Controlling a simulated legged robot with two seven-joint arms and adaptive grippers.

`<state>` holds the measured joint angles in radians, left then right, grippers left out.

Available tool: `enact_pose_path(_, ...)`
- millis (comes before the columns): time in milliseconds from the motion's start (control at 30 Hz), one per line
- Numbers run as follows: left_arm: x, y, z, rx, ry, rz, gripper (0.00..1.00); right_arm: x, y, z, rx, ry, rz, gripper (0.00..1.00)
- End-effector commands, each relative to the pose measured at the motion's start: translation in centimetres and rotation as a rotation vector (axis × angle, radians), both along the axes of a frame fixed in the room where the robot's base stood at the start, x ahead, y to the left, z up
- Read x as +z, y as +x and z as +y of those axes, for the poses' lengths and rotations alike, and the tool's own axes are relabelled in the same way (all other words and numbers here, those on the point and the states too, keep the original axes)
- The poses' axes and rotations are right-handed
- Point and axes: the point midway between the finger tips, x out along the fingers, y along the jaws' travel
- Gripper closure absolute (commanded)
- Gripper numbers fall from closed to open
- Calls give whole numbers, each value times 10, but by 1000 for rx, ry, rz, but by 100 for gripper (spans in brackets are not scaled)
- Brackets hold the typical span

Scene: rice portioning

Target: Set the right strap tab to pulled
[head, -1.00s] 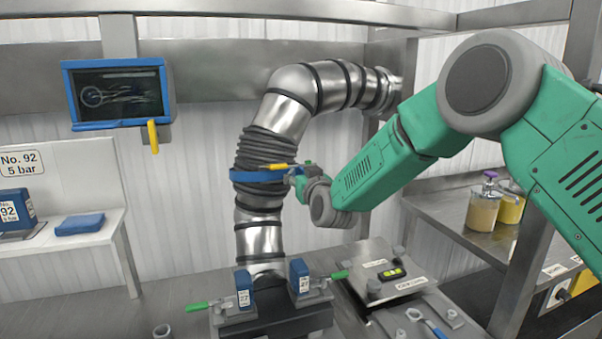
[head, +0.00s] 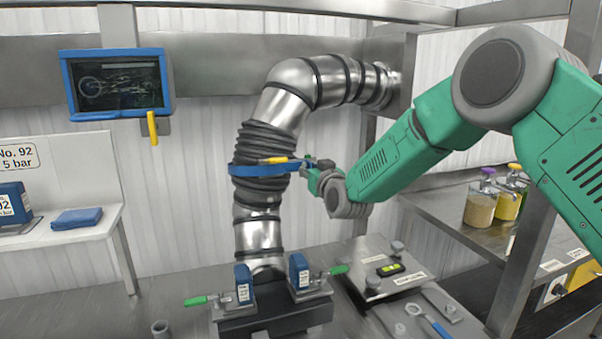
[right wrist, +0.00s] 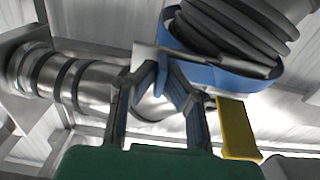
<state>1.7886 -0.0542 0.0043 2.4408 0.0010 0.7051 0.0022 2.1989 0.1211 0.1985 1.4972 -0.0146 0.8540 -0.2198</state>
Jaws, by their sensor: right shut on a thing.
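A blue strap (head: 247,172) rings the black ribbed sleeve (head: 262,187) on the steel duct. Its right tab (head: 296,166) reaches out to the right of the sleeve. My right gripper (head: 308,168) is shut on this tab, to the right of the sleeve. In the right wrist view the fingers (right wrist: 165,70) close on the blue tab, and the strap (right wrist: 225,76) curves around the sleeve behind. A yellow handle (head: 274,160) lies across the front of the strap; a yellow piece also shows in the right wrist view (right wrist: 237,130). My left gripper is not in view.
Below the duct stand two blue clamp blocks (head: 243,284) (head: 299,272) with green handles. A metal plate with a level (head: 390,269) lies right of them. A shelf (head: 462,215) with jars is at right. A screen (head: 117,85) hangs at left.

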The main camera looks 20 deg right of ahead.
Motion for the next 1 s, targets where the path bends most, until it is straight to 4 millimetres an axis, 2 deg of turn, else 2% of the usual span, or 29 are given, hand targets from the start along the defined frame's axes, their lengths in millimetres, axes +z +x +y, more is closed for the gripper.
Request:
enact_pose_path(167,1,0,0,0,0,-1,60,1,0,-2,1,0,-1,100)
enact_pose_path(200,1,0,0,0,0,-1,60,1,0,-2,1,0,-1,78)
enact_pose_path(233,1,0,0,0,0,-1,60,1,0,-2,1,0,-1,72)
enact_pose_path(533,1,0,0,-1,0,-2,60,2,-1,3,2,-3,-2,72)
enact_pose_path(667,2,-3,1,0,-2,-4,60,2,-8,3,3,-4,-1,72)
enact_pose_path(767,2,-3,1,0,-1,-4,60,2,-20,1,2,-3,0,72)
enact_pose_path(1000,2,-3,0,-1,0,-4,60,0,-67,-5,3,1,1,72)
